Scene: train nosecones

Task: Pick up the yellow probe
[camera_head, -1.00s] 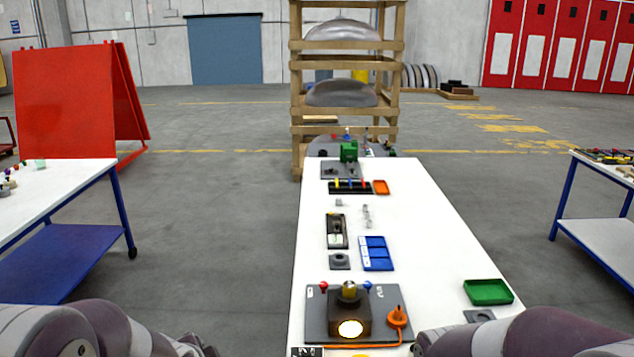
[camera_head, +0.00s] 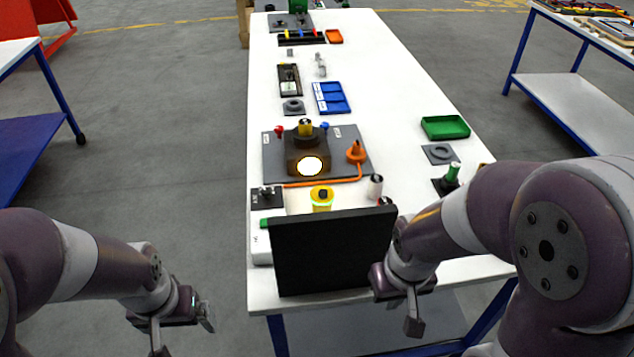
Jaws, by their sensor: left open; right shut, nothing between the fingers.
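A yellow cylinder (camera_head: 321,203) with a dark top stands on the white table behind a black panel, which hides its lower part. Another yellow piece (camera_head: 305,127) sits on top of a dark box with a glowing round face. I cannot tell for certain which yellow thing is the probe. My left gripper (camera_head: 183,336) is open and empty, off the table's left side, low over the floor. My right gripper (camera_head: 413,324) is shut and empty, just beyond the table's near edge, right of the panel. Neither gripper touches a yellow thing.
The black panel (camera_head: 333,252) stands upright at the table's near edge. An orange plug (camera_head: 356,152) with a cable lies on the grey plate (camera_head: 276,156). A green tray (camera_head: 445,127) and blue tray (camera_head: 332,98) are farther back. The table's right part has bare room.

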